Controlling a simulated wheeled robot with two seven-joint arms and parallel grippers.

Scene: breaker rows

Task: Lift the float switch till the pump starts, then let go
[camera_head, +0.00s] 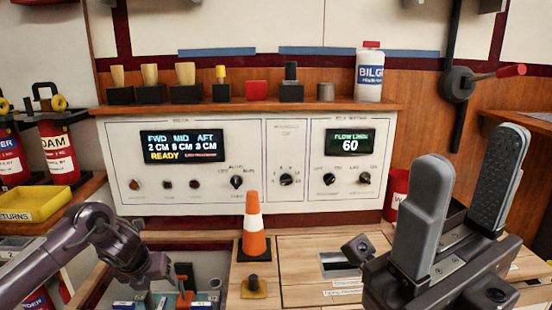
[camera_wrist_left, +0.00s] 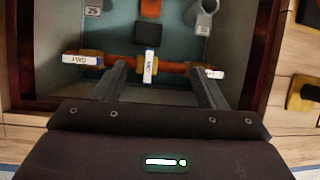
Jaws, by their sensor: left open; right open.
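The open bilge well (camera_wrist_left: 40,90) holds orange float parts (camera_wrist_left: 178,68) with white tags. The tags look like FWD (camera_wrist_left: 82,59), MID (camera_wrist_left: 149,66) and AFT (camera_wrist_left: 214,73). My left gripper (camera_wrist_left: 157,74) is open above the well, its fingers on either side of the middle tag. I cannot tell whether they touch anything. In the head view, an orange float part (camera_head: 184,298) shows beside my left gripper (camera_head: 150,280). The panel display (camera_head: 182,146) reads FWD 2, MID 5 or similar, AFT 3 CM, READY. My right gripper (camera_head: 468,165) is open, empty and raised at the right.
An orange and white cone (camera_head: 253,228) stands by the well's right edge, behind a small yellow-based knob (camera_head: 254,286). A second display (camera_head: 350,142) reads 60. A white bilge bottle (camera_head: 369,75) stands on the shelf. A yellow tray (camera_head: 35,203) lies at the left.

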